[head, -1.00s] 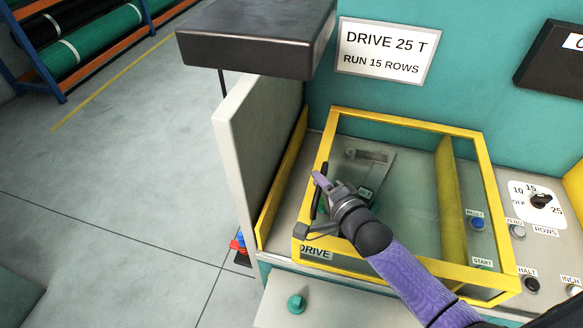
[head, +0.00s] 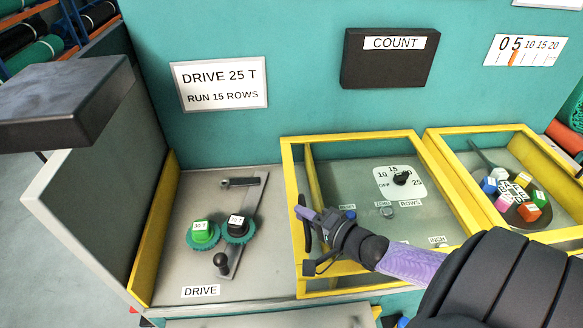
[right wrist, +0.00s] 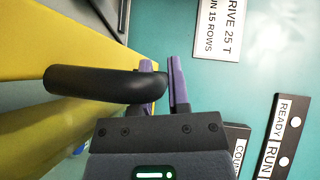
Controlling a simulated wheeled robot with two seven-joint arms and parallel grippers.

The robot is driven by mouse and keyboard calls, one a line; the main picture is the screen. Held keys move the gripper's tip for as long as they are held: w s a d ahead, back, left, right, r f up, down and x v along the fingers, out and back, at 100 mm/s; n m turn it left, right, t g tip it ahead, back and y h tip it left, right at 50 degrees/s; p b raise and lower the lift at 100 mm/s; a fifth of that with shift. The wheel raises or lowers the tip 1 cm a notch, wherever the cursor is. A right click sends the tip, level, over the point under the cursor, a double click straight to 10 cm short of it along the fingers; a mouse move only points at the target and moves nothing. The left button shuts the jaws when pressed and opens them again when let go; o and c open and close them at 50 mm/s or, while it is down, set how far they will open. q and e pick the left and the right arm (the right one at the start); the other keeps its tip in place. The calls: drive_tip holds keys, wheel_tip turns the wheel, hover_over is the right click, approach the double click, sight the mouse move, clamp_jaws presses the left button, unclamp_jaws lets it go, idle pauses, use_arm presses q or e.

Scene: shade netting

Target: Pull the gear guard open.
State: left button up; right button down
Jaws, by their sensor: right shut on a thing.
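The gear guard (head: 350,136) is a clear cover in a yellow frame. In the head view it stands over the dial and buttons, right of the drive bay, and the two gears are uncovered. One gear (head: 202,236) has a green hub and the other (head: 240,233) a dark hub. My right gripper (head: 305,214) is shut on the guard's black handle at its left side. My left gripper is not in view.
A DRIVE label (head: 201,291) and a dark-knobbed lever (head: 224,268) lie in the open bay. A second yellow-framed cover (head: 480,129) with coloured blocks stands close right of the guard. A dark box (head: 65,100) overhangs at left. A COUNT panel (head: 390,65) is on the teal wall.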

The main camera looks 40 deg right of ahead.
drive_tip(key=shift+s+d, duration=0.2)
drive_tip(key=shift+d, duration=0.1)
drive_tip(key=c, duration=0.6)
unclamp_jaws()
drive_tip(key=p+v, duration=0.1)
drive_tip(key=v, duration=0.9)
drive_tip(key=shift+p, duration=0.35)
